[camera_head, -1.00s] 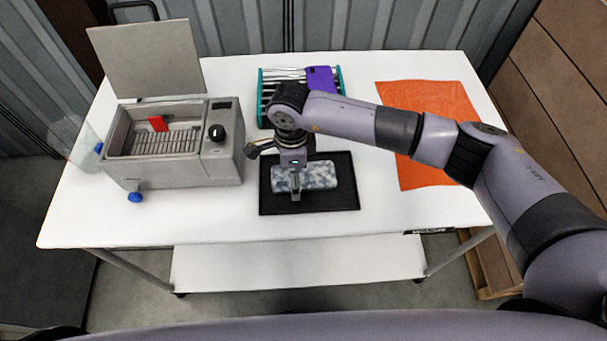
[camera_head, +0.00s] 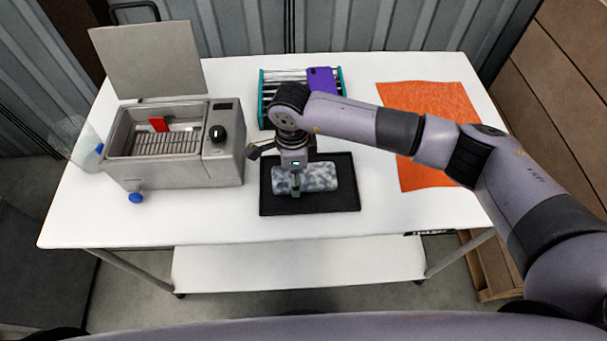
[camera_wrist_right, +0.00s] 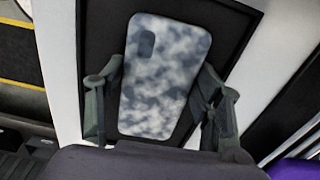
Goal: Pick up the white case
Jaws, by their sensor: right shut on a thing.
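The white case (camera_head: 322,178), mottled white and blue-grey with a dark camera cutout, is over the black tray (camera_head: 335,206) on the white table. It also shows in the wrist view (camera_wrist_right: 163,75), with the tray behind it. My right gripper (camera_head: 296,186) reaches down onto the left part of the case in the head view. In the wrist view its two fingers stand at the long sides of the case, and the right gripper (camera_wrist_right: 160,95) is shut on it. I cannot tell whether the case is clear of the tray. My left gripper is not in view.
A grey cleaner with an open lid (camera_head: 180,170) and a red piece (camera_head: 158,124) inside stands at left. A purple case (camera_head: 321,80) lies on a teal-ended rack (camera_head: 262,98) behind my arm. An orange cloth (camera_head: 430,105) lies at right. The table's front strip is clear.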

